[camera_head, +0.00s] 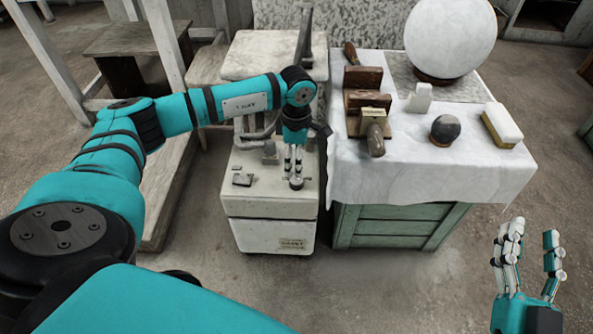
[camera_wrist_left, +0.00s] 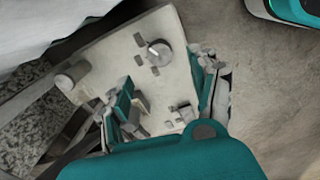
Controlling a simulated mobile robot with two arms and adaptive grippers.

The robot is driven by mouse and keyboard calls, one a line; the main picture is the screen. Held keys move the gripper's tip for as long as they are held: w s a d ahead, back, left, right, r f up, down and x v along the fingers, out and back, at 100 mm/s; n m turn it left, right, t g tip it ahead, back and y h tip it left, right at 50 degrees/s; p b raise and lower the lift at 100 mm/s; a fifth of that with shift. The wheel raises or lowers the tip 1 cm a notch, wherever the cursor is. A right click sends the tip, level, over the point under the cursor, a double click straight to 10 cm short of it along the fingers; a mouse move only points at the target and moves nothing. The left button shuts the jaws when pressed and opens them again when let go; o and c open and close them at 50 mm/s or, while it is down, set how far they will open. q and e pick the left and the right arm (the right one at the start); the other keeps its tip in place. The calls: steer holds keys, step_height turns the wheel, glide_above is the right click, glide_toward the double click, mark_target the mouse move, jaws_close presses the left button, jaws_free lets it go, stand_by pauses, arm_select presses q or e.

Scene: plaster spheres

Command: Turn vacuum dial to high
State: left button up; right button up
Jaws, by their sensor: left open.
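The vacuum is an off-white box-like machine (camera_head: 240,205) left of the cloth-covered table, with a label on its front. A round dark dial (camera_head: 296,184) sits on its top near the front edge. In the wrist view a round dial with a pale pointer line (camera_wrist_left: 158,52) has small marks around it. The pointer's setting is too small to read. My left gripper (camera_head: 293,172) points down just above the dial, open and empty. In the wrist view its fingers (camera_wrist_left: 165,103) are spread over the panel, apart from the dial. My right gripper (camera_head: 533,240) is open and empty at lower right.
The table (camera_head: 400,185) beside the vacuum holds a large white plaster sphere (camera_head: 449,35), a dark ball (camera_head: 445,130), a brush (camera_head: 502,125) and wooden tools. A small block (camera_head: 242,180) sits on the vacuum's top left. The floor in front is clear.

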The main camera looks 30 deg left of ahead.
arm_select(q)
steer(key=shift+r, duration=2.05)
